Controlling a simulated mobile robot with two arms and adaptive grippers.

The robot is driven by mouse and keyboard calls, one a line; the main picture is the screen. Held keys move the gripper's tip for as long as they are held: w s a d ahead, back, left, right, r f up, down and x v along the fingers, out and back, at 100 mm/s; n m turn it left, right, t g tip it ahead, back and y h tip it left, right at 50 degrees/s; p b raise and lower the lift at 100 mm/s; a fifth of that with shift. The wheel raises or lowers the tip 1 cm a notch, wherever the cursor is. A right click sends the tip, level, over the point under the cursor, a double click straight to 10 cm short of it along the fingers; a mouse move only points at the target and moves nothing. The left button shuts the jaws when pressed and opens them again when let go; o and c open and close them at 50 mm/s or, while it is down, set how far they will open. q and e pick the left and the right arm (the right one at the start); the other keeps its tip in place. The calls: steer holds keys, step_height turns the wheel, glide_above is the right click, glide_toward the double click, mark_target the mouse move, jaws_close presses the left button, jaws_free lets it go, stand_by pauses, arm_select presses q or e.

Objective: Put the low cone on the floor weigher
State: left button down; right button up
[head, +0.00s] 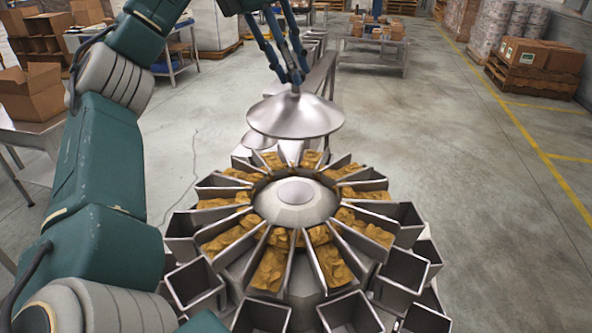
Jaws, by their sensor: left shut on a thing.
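My left gripper (294,82) is shut on the top of a low metal cone (294,116), a wide, shallow, shiny grey disc shape with its point up. The cone looks nearly level and hangs in the air, appearing above the far side of the weigher in the head view. The weigher (385,210) is a ring of metal troughs and buckets, the only clear weigher in view. Its bare round hub (295,195) sits in the middle, with a gap in the picture between it and the cone. My right gripper is not in view.
Brown food pieces (270,268) fill the radial troughs. Metal framework (318,80) runs behind the weigher. A table with open cardboard boxes (30,92) stands at left, another table (372,50) farther back. Boxes on a pallet (535,55) stand at right. The floor right of the weigher is clear.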

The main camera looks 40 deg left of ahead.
mark_target(293, 98)
arm_select(q)
steer(key=shift+s+d+f, duration=0.95)
steer(key=shift+d+f, duration=0.05)
step_height(293, 98, down, 2)
steer(key=shift+a+f, duration=0.1)
steer(key=shift+f, duration=0.05)
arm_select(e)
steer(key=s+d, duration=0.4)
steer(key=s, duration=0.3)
arm_select(q)
step_height(293, 98, down, 15)
steer(key=b, duration=0.3)
steer(key=shift+w+a, duration=0.25)
steer(key=shift+w, duration=0.05)
steer(key=c, duration=1.7)
jaws_free()
steer(key=o, duration=0.4)
steer(key=shift+c, duration=0.2)
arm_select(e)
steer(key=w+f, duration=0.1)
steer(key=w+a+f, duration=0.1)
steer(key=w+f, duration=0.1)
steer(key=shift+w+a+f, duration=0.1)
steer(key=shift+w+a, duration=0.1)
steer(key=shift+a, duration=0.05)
